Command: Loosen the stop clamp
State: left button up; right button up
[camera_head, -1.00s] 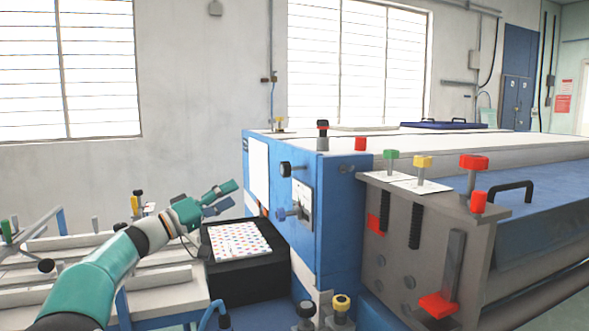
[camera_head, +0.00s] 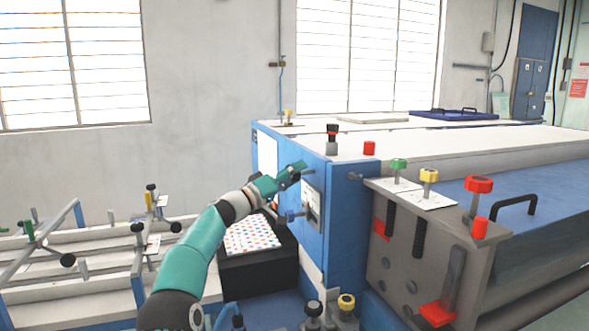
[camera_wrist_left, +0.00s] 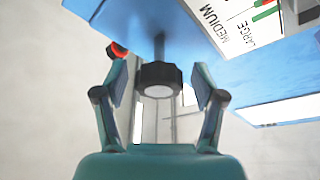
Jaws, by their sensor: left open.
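A black knob (camera_wrist_left: 158,78) with a pale round end sits on a shaft from the blue panel; it looks like the stop clamp's knob. In the wrist view it lies between the two fingers of my left gripper, with gaps on both sides. In the head view my left gripper (camera_head: 292,170) is at the blue panel (camera_head: 345,225), open, and covers most of this knob. A size card (camera_wrist_left: 237,22) reading MEDIUM and LARGE is beside the shaft. My right gripper is not in view.
A blue-violet knob (camera_head: 294,215) sits just below my left gripper. A black box (camera_head: 258,272) with a dotted sheet (camera_head: 252,236) stands under my arm. A grey bracket (camera_head: 400,250) with green, yellow and red knobs is to the right. Rails (camera_head: 70,280) lie at left.

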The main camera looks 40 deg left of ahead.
pick_arm(q)
jog(key=c, duration=1.2)
jog(key=shift+o, duration=0.2)
